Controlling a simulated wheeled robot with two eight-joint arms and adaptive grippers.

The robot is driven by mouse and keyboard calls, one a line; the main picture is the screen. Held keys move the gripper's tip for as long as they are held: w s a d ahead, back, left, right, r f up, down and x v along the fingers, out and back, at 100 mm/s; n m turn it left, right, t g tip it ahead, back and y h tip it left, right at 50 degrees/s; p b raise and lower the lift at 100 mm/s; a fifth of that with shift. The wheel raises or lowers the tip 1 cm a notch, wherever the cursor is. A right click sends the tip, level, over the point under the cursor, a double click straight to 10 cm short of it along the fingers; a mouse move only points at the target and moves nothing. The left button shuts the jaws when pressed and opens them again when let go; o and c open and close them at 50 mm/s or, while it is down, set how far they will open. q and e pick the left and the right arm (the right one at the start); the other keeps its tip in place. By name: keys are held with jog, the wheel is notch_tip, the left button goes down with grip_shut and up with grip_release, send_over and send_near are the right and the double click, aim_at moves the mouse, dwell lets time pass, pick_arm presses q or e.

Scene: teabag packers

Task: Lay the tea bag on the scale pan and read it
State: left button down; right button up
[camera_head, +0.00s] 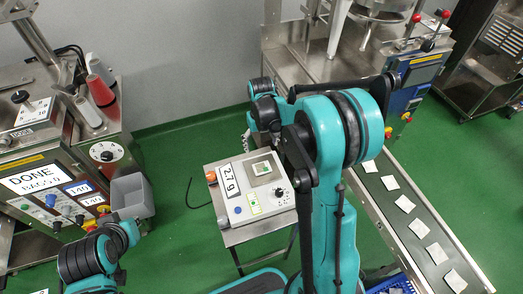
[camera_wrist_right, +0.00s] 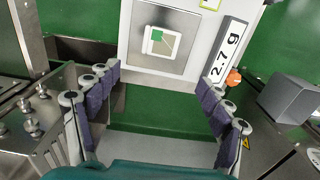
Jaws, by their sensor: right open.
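The tea bag (camera_wrist_right: 162,41), a small white square with a green patch, lies flat on the steel scale pan (camera_wrist_right: 185,62). It also shows in the head view (camera_head: 262,168). The scale's display (camera_head: 230,178) reads 2.7 g, and the same reading shows in the right wrist view (camera_wrist_right: 225,55). My right gripper (camera_wrist_right: 157,95) is open and empty, its two fingers spread apart on the near side of the scale in the wrist view. In the head view it is mostly hidden behind my right arm. My left arm is at the lower left; its fingers cannot be made out.
The scale stands on a small steel table (camera_head: 262,230). A conveyor (camera_head: 405,225) carrying several white bags runs along the right.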

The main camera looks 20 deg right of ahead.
jog(key=s+a+r+t, duration=0.3)
jog(key=s+a+r, duration=0.1)
jog(key=s+r, duration=0.5)
jog(key=s+a+r+t, duration=0.1)
jog(key=s+t, duration=0.1)
jog(key=s, duration=0.2)
jog(key=s+a+r+n+t, duration=0.1)
jog(key=s+a+r+t, duration=0.1)
jog(key=s, duration=0.3)
jog(key=shift+s, duration=0.3)
